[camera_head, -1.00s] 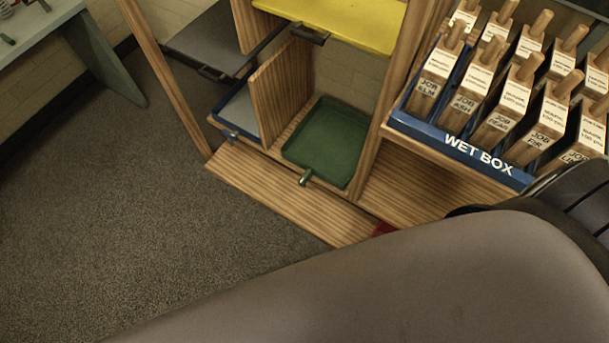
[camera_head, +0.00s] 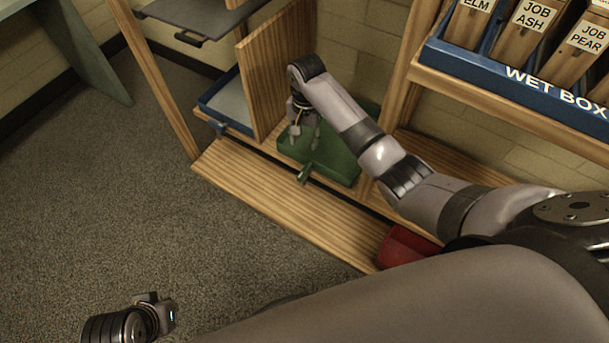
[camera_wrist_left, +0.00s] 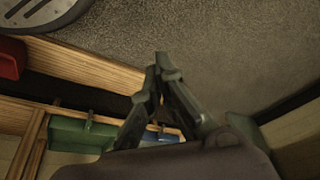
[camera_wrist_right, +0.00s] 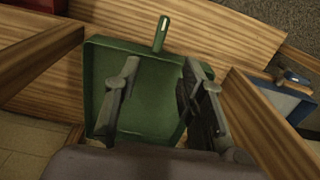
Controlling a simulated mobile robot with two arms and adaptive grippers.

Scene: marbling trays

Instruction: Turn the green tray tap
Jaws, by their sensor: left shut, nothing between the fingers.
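The green tray (camera_head: 343,168) sits low in the wooden rack, and its green tap (camera_head: 304,174) sticks out from the front edge. The right wrist view also shows the green tray (camera_wrist_right: 95,85) and the tap (camera_wrist_right: 161,34), which has a pale mark. My right gripper (camera_head: 305,140) is open above the tray, fingers pointing down; in the right wrist view its fingers (camera_wrist_right: 162,68) are apart with nothing between them, short of the tap. In the left wrist view my left gripper (camera_wrist_left: 162,62) is shut and empty, away from the tap (camera_wrist_left: 88,119).
A blue tray (camera_head: 212,107) with its own tap stands left behind a wooden divider (camera_head: 275,62). A red tray (camera_head: 402,246) is at lower right. The blue WET BOX (camera_head: 520,78) is on the right shelf. Carpet is clear in front.

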